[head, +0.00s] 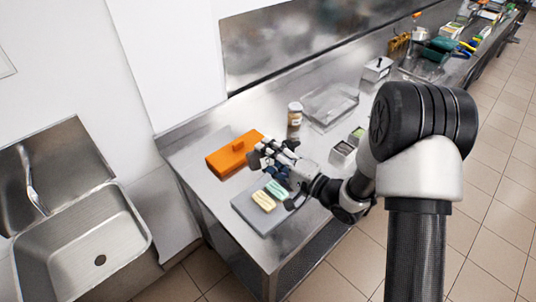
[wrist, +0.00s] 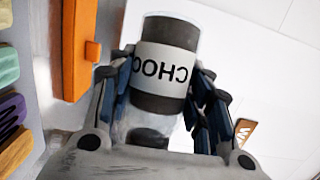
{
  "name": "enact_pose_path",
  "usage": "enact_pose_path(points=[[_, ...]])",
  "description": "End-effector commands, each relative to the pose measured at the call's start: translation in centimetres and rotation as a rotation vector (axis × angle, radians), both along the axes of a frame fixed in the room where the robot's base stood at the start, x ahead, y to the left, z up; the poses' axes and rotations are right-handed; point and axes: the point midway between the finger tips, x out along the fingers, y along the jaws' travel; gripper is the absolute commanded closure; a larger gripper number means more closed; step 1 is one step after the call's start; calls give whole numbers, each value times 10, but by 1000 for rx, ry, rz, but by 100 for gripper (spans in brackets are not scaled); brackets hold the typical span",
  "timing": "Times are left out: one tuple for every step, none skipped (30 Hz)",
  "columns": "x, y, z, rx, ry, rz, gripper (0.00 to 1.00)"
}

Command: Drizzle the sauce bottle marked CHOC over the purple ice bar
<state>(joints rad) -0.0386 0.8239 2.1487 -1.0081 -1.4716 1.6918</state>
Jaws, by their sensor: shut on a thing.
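My gripper (head: 268,158) is shut on a clear bottle with dark sauce and a white label reading CHOC (wrist: 166,62). The label reads upside down in the wrist view, where the fingers (wrist: 165,95) press both sides. I cannot make out the bottle in the head view. The purple ice bar (wrist: 12,112) is at the left edge of the wrist view, beside the held bottle and apart from it. It sits between a green bar (wrist: 8,66) and a brown bar (wrist: 15,152).
An orange box (head: 224,160) lies just behind the tray; it also shows in the wrist view (wrist: 74,60). A jar (head: 295,113), a clear tray (head: 330,104) and small metal containers (head: 342,153) stand farther right. A sink (head: 85,238) is at the left.

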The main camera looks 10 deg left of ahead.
Motion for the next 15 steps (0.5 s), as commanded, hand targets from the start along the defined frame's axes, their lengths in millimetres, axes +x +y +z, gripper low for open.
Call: enact_pose_path(points=[[0, 0, 2, -9, -7, 0, 79], [0, 0, 2, -13, -10, 0, 79], [0, 0, 1, -15, -12, 0, 79], [0, 0, 1, -16, -13, 0, 79], [0, 0, 1, -16, -13, 0, 79], [0, 0, 1, -15, -12, 0, 79], [0, 0, 1, -15, -12, 0, 79], [0, 0, 1, -15, -12, 0, 79], [0, 0, 1, -15, -12, 0, 79], [0, 0, 1, -16, -13, 0, 79], [0, 0, 2, -18, -14, 0, 79], [0, 0, 3, -24, -19, 0, 79], [0, 0, 4, -32, -27, 0, 79], [0, 0, 6, -43, -35, 0, 79], [0, 0, 8, -59, -47, 0, 79]])
